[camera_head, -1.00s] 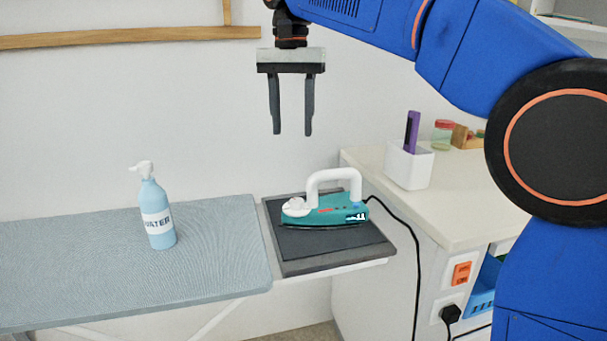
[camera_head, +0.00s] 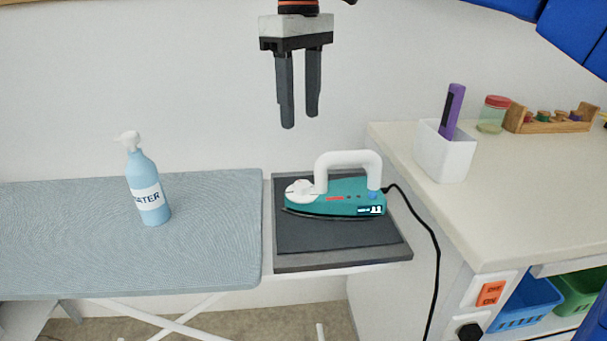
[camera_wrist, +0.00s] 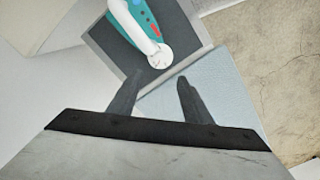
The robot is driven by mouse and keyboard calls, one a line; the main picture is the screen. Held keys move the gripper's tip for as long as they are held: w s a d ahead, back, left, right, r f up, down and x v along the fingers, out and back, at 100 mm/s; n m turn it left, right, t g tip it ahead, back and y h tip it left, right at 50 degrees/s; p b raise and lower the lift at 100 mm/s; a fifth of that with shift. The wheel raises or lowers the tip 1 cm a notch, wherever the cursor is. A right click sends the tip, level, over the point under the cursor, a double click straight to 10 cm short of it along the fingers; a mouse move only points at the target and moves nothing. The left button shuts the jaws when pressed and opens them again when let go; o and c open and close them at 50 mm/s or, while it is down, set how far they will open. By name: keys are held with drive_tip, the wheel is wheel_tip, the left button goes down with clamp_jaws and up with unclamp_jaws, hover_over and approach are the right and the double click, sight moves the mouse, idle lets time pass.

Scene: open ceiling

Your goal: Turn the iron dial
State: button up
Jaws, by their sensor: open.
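The teal iron (camera_head: 335,202) with a white handle rests flat on a dark pad (camera_head: 340,259) at the right end of the ironing board. Its round white dial (camera_head: 299,190) sits on top at the left end, below the front of the handle. My gripper (camera_head: 300,124) is open and empty, fingers pointing down, well above the iron and apart from it. In the wrist view, the iron (camera_wrist: 138,18) is partly cut off at the top, and its white dial (camera_wrist: 160,56) shows just beyond my fingertips (camera_wrist: 158,76).
A blue spray bottle labelled WATER (camera_head: 148,184) stands on the ironing board (camera_head: 70,240). A white box (camera_head: 442,156) with a purple item stands on the counter (camera_head: 510,205). The iron's black cord (camera_head: 428,232) runs down beside the counter. Space above the iron is clear.

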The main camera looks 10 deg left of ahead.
sight(302, 183)
wheel_tip(302, 183, down, 15)
drive_tip(key=shift+w+d+r, duration=0.1)
idle(0.4)
drive_tip(key=c, duration=1.1)
